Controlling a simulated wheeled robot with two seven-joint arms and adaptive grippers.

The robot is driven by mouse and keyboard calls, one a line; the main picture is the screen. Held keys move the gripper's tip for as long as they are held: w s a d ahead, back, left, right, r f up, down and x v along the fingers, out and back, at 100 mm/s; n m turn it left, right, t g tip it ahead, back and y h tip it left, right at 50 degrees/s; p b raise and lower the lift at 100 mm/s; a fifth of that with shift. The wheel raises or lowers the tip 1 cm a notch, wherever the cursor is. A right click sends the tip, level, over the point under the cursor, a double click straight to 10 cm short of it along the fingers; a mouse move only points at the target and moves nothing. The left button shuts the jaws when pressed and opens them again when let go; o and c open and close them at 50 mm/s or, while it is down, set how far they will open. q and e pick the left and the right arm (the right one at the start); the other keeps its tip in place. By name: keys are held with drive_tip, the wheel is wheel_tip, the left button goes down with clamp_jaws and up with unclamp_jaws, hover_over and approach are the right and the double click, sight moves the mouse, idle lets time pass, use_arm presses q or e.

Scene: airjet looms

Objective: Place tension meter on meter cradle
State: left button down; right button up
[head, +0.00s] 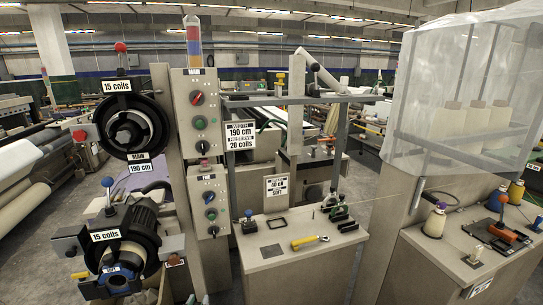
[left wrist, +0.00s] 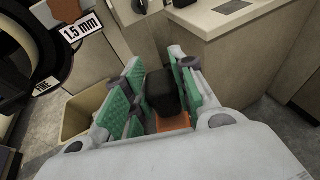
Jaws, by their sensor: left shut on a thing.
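In the left wrist view my left gripper (left wrist: 157,75), with green-padded fingers, is shut on a black block with an orange part (left wrist: 173,122), which I take to be the tension meter. Its lower part is hidden between the fingers. It is held in the air beside the loom's black ring and the pale cabinet. My left gripper cannot be made out clearly in the head view. On the middle bench in the head view lies a thin black rectangular frame (head: 277,223), possibly the meter cradle; I cannot tell for sure. My right gripper is in neither view.
A feeder (head: 122,245) stands left, with an open bin (left wrist: 85,125) below. An orange device (head: 503,233) sits on the right bench.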

use_arm(q)
drive_tip(key=shift+s+f, duration=0.3)
drive_tip(key=shift+f, duration=0.8)
drive_tip(key=shift+s+f, duration=0.25)
drive_tip(key=shift+f, duration=0.8)
drive_tip(key=shift+a, duration=0.1)
